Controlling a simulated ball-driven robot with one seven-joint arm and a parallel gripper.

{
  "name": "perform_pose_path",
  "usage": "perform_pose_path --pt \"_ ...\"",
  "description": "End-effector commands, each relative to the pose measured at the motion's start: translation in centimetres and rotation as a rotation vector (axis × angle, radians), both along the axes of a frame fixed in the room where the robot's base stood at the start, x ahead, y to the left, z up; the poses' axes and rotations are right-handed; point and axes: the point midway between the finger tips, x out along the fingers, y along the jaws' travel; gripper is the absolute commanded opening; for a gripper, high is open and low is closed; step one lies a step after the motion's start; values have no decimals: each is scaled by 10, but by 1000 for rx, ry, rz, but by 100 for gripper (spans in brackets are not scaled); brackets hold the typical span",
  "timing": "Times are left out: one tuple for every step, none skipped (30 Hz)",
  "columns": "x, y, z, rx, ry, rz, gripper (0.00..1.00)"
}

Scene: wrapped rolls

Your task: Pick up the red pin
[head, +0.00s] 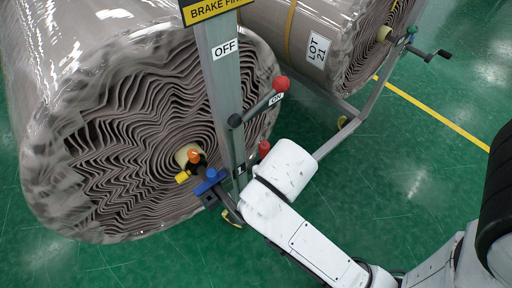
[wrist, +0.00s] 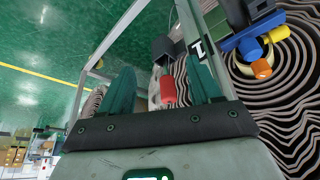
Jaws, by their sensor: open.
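The red pin (head: 264,150) shows as a small red grip beside the metal post, just left of my white wrist in the head view. In the wrist view a red cylinder (wrist: 168,91), which appears to be this pin, sits between the two green fingers of my gripper (wrist: 158,72), nearer the right finger. My gripper is open, with room beside the red cylinder, and is not closed on it. Whether a finger touches it I cannot tell. My fingers are hidden behind my wrist in the head view, and the pin's lower part is hidden too.
The grey post (head: 219,85) carries a lever with a red knob (head: 282,83). Left of it are a blue part (head: 211,180), a yellow part (head: 182,177) and an orange knob (head: 194,156) at the wrapped roll's core. A second roll (head: 325,45) lies behind.

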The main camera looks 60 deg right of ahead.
Motion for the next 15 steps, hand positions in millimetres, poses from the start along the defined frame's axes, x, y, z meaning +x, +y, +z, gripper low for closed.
perform_pose_path --pt "6 -7 2 -1 -2 -4 63" --pt "9 -11 3 0 -3 -4 63" --pt "14 -17 3 -1 -2 -4 63" --pt "19 -22 3 0 -3 -5 63" --pt "22 -26 3 0 -2 -4 63" --pt "27 -33 3 0 -3 -5 63" --pt "31 -37 3 1 -1 -3 63" --pt "35 -41 3 1 -1 -1 63" --pt "40 -48 3 1 -1 -3 63" --pt "44 -52 3 1 -2 -2 63" --pt "47 -56 3 0 -1 -2 63" --pt "51 -61 2 1 -1 -1 63" --pt "54 -64 2 1 -1 -1 63" --pt "56 -66 2 1 0 0 63" --pt "59 -70 2 1 0 1 63"
